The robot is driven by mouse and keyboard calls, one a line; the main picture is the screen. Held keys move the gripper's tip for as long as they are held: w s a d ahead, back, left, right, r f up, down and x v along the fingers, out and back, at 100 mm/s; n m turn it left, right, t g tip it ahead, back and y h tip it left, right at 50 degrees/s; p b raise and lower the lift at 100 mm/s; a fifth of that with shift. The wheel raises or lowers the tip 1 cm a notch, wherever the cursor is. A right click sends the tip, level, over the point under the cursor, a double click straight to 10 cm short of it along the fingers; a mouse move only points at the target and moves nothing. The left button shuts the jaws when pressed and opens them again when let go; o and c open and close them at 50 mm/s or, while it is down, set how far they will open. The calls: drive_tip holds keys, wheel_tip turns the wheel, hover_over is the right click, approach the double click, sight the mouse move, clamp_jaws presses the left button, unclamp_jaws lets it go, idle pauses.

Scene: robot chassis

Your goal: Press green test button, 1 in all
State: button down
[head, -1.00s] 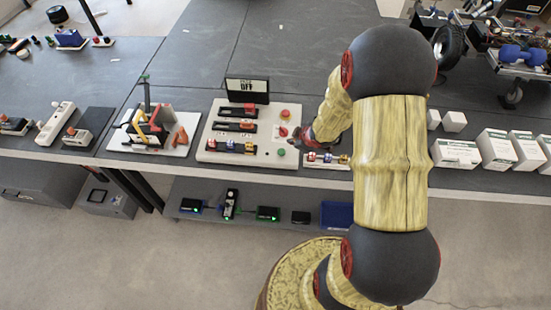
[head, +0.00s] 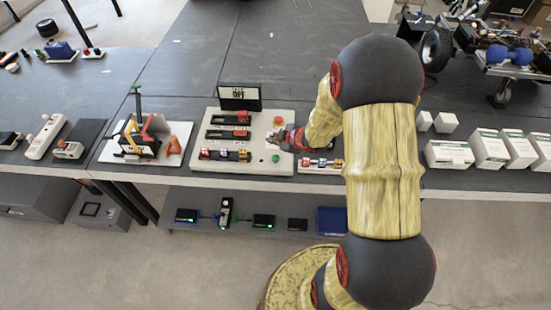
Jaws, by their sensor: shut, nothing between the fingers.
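The green button (head: 275,158) sits near the right front corner of a white test board (head: 200,165) on the dark bench. A red button (head: 278,121) stands behind it on the same board. My gripper (head: 276,137) is shut and empty, over the board's right side between the red and green buttons. It looks apart from the green button, but its height above the board is hard to tell. The board's black display (head: 239,97) stands at the back; its text is not clearly readable.
Colored blocks sit in a black rail (head: 224,155) on the board, and a white strip (head: 318,165) with more blocks lies to its right. A tool stand (head: 145,138) is to the left. White boxes (head: 450,154) stand to the right. The bench behind the board is clear.

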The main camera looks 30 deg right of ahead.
sight(274, 158)
drive_tip(key=shift+f+b, duration=3.1)
drive_tip(key=shift+f, duration=0.75)
drive_tip(key=shift+f, duration=0.15)
drive_tip(key=shift+f+b, duration=0.3)
drive_tip(key=shift+f+b, duration=0.45)
drive_tip(key=shift+f, duration=0.2)
drive_tip(key=shift+r, duration=0.1)
drive_tip(key=shift+r+p, duration=1)
wheel_tip(274, 158, up, 5)
drive_tip(key=p, duration=0.4)
drive_tip(key=shift+p, duration=0.4)
